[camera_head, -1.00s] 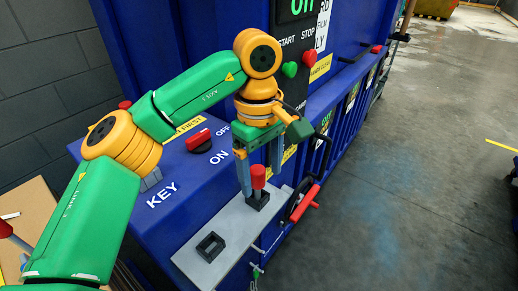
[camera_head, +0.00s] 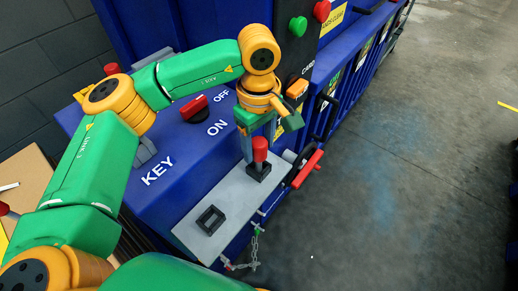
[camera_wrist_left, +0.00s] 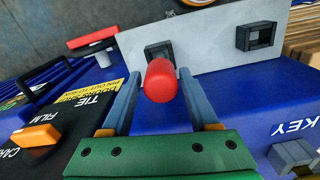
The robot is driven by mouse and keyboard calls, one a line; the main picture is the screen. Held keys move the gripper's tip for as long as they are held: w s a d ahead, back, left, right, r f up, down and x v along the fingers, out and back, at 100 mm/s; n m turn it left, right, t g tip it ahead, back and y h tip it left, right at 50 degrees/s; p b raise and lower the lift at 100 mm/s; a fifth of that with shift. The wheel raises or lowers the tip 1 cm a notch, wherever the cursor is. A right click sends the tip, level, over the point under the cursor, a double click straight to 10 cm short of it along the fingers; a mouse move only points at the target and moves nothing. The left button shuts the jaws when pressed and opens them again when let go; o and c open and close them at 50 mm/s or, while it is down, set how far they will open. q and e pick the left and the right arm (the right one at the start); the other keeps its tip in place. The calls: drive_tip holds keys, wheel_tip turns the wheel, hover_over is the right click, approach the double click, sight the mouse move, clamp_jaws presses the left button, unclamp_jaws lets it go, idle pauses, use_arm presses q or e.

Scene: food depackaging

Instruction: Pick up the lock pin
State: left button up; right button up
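The lock pin appears to be the red-topped pin (camera_head: 260,149), upright in a black square socket (camera_head: 258,172) on a grey plate (camera_head: 232,190). My left gripper (camera_head: 259,152) points down at it. In the left wrist view the red knob (camera_wrist_left: 160,82) shows between the two grey-blue fingers of the gripper (camera_wrist_left: 160,76). The fingers are spread, with visible gaps on both sides of the knob. The pin's lower part is hidden behind the knob in that view. My right gripper is not in view.
A second black square socket (camera_head: 210,220) on the plate is empty. A red-handled lever (camera_head: 308,169) stands just right of the plate. A chain (camera_head: 254,247) hangs below its front edge. A red switch (camera_head: 194,107) sits on the blue housing (camera_head: 165,200).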

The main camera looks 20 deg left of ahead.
use_arm(q)
drive_tip(key=shift+s+r, duration=0.1)
drive_tip(key=shift+s, duration=0.05)
drive_tip(key=c, duration=0.7)
clamp_jaws()
